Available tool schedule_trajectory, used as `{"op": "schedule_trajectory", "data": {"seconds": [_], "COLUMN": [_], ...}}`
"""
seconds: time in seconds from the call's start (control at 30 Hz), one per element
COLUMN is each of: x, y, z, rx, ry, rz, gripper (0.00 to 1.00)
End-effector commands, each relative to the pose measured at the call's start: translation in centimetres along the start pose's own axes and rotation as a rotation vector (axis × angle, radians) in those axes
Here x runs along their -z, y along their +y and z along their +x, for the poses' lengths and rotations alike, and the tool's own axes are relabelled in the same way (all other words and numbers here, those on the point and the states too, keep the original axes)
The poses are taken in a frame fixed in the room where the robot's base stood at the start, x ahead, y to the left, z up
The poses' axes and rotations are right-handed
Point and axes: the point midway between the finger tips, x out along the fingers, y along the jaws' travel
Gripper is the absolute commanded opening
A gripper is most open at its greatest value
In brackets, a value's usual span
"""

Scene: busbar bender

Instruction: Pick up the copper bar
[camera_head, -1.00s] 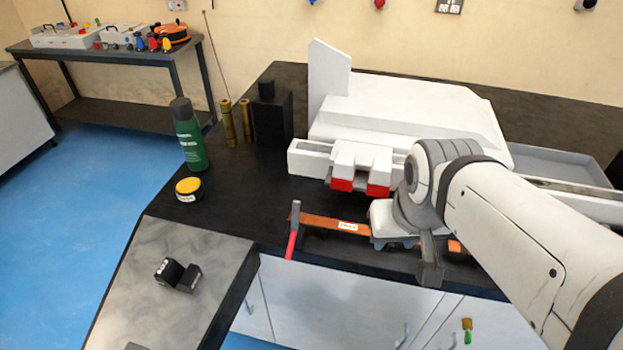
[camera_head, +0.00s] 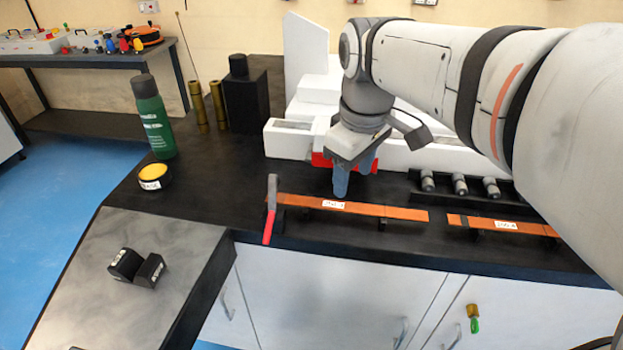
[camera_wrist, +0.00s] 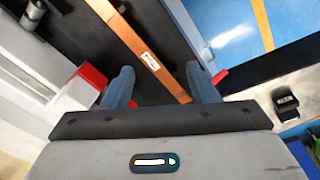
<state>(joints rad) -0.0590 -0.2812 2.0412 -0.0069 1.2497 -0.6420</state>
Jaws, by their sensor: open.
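A long flat copper bar (camera_head: 385,209) with a white label lies on small black supports near the front edge of the black bench. A second, shorter labelled copper bar (camera_head: 520,227) lies to its right. My gripper (camera_head: 354,182) is above and just behind the longer bar in the head view, pointing down, with its blue-grey fingers apart. In the wrist view the copper bar (camera_wrist: 133,40) runs diagonally between the fingers of my gripper (camera_wrist: 165,88). Nothing is held. Whether the fingertips reach down beside the bar is not clear.
Behind are the white machine (camera_head: 290,138) with red parts and a rack of grey cylinders (camera_head: 460,184).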

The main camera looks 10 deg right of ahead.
Motion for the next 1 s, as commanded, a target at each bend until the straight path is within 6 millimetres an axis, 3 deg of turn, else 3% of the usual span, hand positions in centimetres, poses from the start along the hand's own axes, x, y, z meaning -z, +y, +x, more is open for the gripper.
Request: {"op": "schedule_trajectory", "data": {"seconds": [0.03, 0.2, 0.4, 0.67, 1.0], "x": [0.9, 3.3, 4.7, 4.7, 4.2], "y": [0.5, 2.0, 2.8, 2.8, 2.7], "z": [2.5, 4.2, 4.9, 6.9, 11.6], "rx": [0.014, 0.065, 0.103, 0.113, 0.112], "ry": [-0.015, -0.054, -0.073, -0.078, -0.077], "rz": [-0.082, -0.347, -0.52, -0.555, -0.553], "gripper": [0.53, 0.53, 0.53, 0.53, 0.53]}}
